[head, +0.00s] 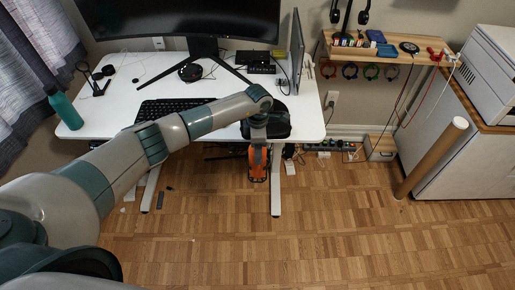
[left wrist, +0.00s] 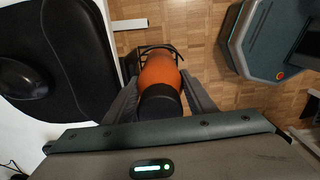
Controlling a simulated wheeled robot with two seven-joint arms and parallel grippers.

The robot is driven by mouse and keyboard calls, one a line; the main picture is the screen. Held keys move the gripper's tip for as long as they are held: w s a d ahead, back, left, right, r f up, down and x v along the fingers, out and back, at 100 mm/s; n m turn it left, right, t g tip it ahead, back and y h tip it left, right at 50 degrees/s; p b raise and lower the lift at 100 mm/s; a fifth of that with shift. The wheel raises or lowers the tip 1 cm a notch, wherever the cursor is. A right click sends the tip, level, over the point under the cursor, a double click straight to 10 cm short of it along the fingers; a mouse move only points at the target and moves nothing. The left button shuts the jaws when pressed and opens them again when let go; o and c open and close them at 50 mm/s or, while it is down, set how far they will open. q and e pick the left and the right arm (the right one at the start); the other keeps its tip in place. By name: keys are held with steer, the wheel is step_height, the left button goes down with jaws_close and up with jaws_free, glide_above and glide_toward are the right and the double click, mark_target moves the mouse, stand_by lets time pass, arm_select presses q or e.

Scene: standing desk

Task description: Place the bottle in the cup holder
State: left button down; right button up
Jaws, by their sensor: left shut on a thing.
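An orange bottle with a black cap (left wrist: 160,90) is between the two fingers of my left gripper (left wrist: 162,105), which is shut on it. In the head view the orange bottle (head: 258,174) is below my left gripper (head: 258,158), at the desk's front right edge. A thin black ring-like frame, apparently the cup holder (left wrist: 160,47), shows around the far side of the bottle in the left wrist view. The bottle hides most of it, so I cannot tell how deep the bottle sits in it. My right gripper is not in view.
The white desk (head: 150,70) holds a monitor (head: 180,18), a keyboard (head: 172,108) and a teal bottle (head: 65,108). A black mouse pad (left wrist: 72,50) with a mouse (left wrist: 22,78) lies beside the gripper. The wooden floor (head: 330,225) in front is mostly clear.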

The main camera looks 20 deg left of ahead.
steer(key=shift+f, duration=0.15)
arm_select(q)
steer(key=c, duration=0.8)
jaws_free()
steer(key=shift+f, duration=0.1)
step_height(320, 180, up, 7)
steer(key=b, duration=0.2)
steer(key=shift+b, duration=0.35)
step_height(320, 180, up, 4)
steer(key=shift+r+b, duration=0.1)
steer(key=shift+b, duration=0.5)
steer(key=shift+r, duration=0.55)
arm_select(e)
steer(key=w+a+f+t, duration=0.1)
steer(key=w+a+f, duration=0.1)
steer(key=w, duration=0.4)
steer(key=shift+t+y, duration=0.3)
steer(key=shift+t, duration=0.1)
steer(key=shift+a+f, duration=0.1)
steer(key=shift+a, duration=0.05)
